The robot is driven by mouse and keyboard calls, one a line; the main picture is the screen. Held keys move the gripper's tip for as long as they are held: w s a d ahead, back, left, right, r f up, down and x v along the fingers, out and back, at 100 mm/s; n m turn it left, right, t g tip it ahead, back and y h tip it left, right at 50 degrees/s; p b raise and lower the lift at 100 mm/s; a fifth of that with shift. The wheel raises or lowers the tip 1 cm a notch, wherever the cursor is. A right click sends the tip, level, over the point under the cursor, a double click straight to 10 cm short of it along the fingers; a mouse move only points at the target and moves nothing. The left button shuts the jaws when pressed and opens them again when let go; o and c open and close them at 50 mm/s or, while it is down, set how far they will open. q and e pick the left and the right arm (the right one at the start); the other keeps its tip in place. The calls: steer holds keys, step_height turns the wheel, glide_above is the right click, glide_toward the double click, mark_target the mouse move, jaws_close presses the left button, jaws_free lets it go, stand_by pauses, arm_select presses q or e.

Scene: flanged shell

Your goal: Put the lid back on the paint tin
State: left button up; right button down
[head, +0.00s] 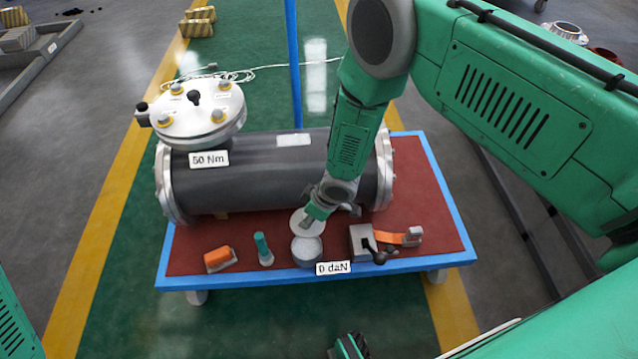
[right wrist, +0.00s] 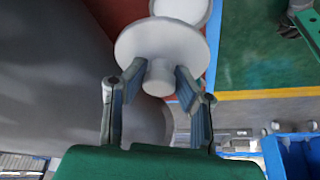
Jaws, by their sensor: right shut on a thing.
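The paint tin (head: 306,256) is a short grey round tin with a pale top, standing near the front edge of the red table top. The lid is a white disc (head: 299,225) with a round knob. My right gripper (head: 311,218) is shut on the lid's knob, which shows between its fingers (right wrist: 160,84) in the right wrist view. The lid (right wrist: 135,42) hangs just above and behind the tin; a pale round top (right wrist: 182,8) shows beyond it. My left gripper (head: 349,347) is at the bottom edge of the head view, mostly cut off; its jaws are unclear.
A dark flanged shell (head: 250,185) lies behind the tin, with a bolted cover (head: 200,118) at its upper left. An orange block (head: 219,257) and a teal-handled item (head: 262,247) stand left. A grey block with a black lever (head: 362,240) stands close right.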

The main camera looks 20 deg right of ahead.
mark_target(311, 228)
steer(key=a+f, duration=0.1)
steer(key=s+a+f+n, duration=0.1)
steer(key=f, duration=0.1)
steer(key=shift+s, duration=0.15)
steer(key=shift+d+f+b, duration=0.3)
steer(key=shift+f+b, duration=0.05)
steer(key=shift+f, duration=0.15)
steer(key=shift+d+f+b, duration=0.25)
steer(key=shift+f+b, duration=0.1)
steer(key=shift+f, duration=0.15)
steer(key=shift+f+b, duration=0.3)
steer(key=shift+f, duration=0.1)
steer(key=f+b, duration=0.2)
steer(key=f, duration=0.1)
steer(key=shift+a+b, duration=0.3)
steer(key=shift+a, duration=0.05)
steer(key=shift+d+f, duration=0.1)
steer(key=shift+f, duration=0.2)
steer(key=shift+d, duration=0.2)
arm_select(q)
steer(key=f, duration=0.5)
steer(key=shift+a, duration=0.25)
steer(key=shift+a, duration=0.2)
arm_select(e)
steer(key=shift+a+r, duration=0.1)
steer(key=shift+a, duration=0.1)
arm_select(q)
steer(key=shift+d, duration=0.15)
arm_select(e)
steer(key=shift+d, duration=0.15)
